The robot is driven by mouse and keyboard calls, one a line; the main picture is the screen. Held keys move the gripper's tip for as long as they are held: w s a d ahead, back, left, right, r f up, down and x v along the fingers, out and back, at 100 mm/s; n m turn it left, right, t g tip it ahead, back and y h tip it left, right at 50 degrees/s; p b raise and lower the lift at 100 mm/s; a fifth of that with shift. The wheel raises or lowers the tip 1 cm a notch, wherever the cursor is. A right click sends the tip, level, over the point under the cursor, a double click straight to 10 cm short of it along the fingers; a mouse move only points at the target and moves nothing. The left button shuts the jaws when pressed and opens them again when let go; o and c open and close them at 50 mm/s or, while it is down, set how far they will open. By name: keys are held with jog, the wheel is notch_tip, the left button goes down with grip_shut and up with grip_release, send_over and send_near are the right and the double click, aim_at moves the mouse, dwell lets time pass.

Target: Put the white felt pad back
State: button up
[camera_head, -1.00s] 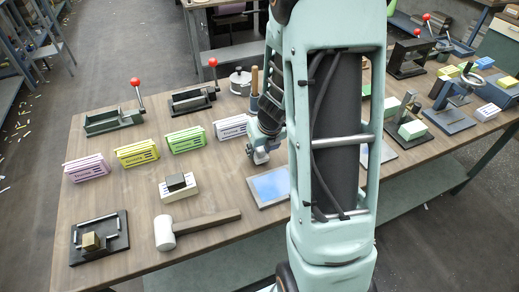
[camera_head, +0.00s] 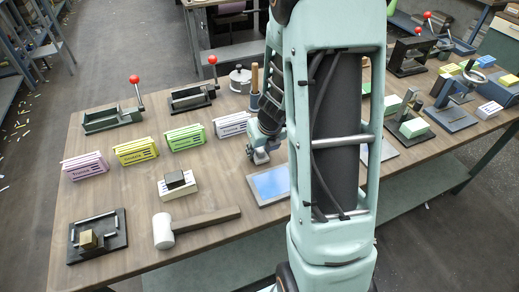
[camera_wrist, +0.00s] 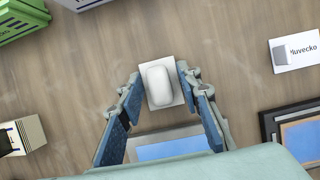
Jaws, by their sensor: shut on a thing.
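A small white block with rounded corners, which looks like the white felt pad (camera_wrist: 158,82), shows between the fingertips in the wrist view. A pale square plate or card (camera_wrist: 163,104) lies under or behind it; I cannot tell whether they are joined. My gripper (camera_wrist: 160,80) is shut with one blue-padded finger on each side of them. In the head view my gripper (camera_head: 261,155) is low over the table, behind the blue-faced plate. The pad cannot be made out clearly there, and its height above the wood is unclear.
The blue-faced plate (camera_head: 269,185) lies just in front of my gripper. White (camera_head: 231,125), green (camera_head: 185,137), yellow (camera_head: 136,150) and pink (camera_head: 86,165) boxes stand to its left. A mallet (camera_head: 192,225) lies nearer the front. My arm hides the table's middle.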

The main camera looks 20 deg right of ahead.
jog(key=shift+f, duration=0.15)
jog(key=o, duration=1.1)
